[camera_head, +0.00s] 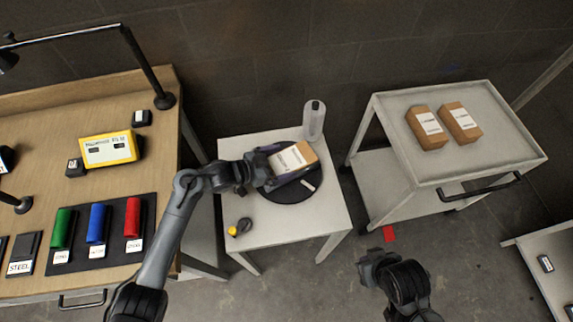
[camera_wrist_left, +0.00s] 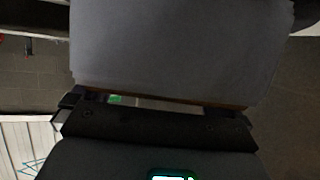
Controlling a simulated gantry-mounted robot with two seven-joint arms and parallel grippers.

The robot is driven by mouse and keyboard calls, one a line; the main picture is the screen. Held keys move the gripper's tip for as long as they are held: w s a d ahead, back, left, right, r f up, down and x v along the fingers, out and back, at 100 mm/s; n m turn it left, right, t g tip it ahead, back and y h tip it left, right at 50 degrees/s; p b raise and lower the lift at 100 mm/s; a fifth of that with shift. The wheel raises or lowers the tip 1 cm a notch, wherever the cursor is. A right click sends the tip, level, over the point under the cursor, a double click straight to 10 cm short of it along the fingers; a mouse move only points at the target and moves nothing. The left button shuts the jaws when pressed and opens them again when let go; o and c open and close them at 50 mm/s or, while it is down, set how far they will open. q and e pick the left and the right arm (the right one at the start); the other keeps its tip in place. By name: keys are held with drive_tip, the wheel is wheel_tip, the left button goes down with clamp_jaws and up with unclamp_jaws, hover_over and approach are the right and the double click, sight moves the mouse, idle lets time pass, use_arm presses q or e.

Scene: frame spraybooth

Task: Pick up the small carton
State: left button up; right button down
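A small brown carton (camera_head: 296,156) with a white label is over the dark round turntable (camera_head: 290,193) on the middle white table. My left gripper (camera_head: 285,165) reaches in from the left, with dark finger parts along the carton's sides, and looks shut on it. Whether the carton touches the turntable is hidden. In the left wrist view a large shaded grey face of the carton (camera_wrist_left: 180,50) with a thin brown edge fills the upper middle, close against the gripper. My right gripper (camera_head: 378,268) is low in the head view, away from the tables; its fingers are unclear.
Two similar cartons (camera_head: 426,128) (camera_head: 460,122) lie on the white cart (camera_head: 505,150) at right. A grey-white bottle (camera_head: 314,120) stands behind the turntable, and a small yellow-and-black item (camera_head: 239,228) lies at the table's front left. A wooden bench (camera_head: 40,110) stands at left.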

use_arm(q)
drive_tip(key=c, duration=0.9)
drive_tip(key=shift+c, duration=1.2)
drive_tip(key=shift+r, duration=0.1)
